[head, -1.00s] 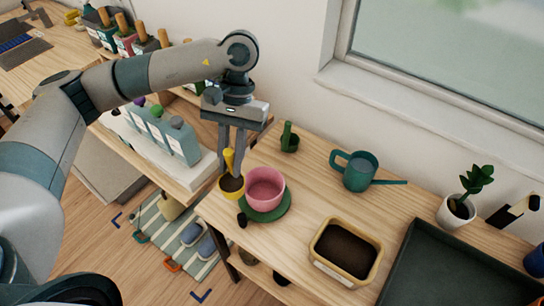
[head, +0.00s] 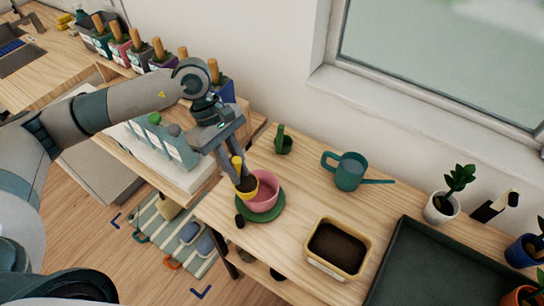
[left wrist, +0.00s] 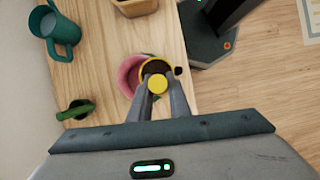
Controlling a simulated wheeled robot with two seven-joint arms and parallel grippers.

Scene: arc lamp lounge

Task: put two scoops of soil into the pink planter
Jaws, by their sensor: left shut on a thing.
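The pink planter (head: 266,205) stands on a green saucer (head: 277,213) on the wooden table. My left gripper (head: 238,172) is shut on the handle of a yellow scoop (head: 237,165). The scoop's cup, with dark soil in it, overlaps the planter's left side in the head view and looks tilted. The left wrist view shows the scoop (left wrist: 157,86) between the fingers, partly covering the planter (left wrist: 127,75). The cup hides part of the planter's inside, so I cannot tell its contents. A tan tub (head: 336,270) of dark soil stands to the right. My right gripper is out of view.
A dark tray (head: 430,265) and a potted plant (head: 441,208) are at the right. A small dark object (head: 239,220) lies by the saucer. Clear wood lies between saucer and tub.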

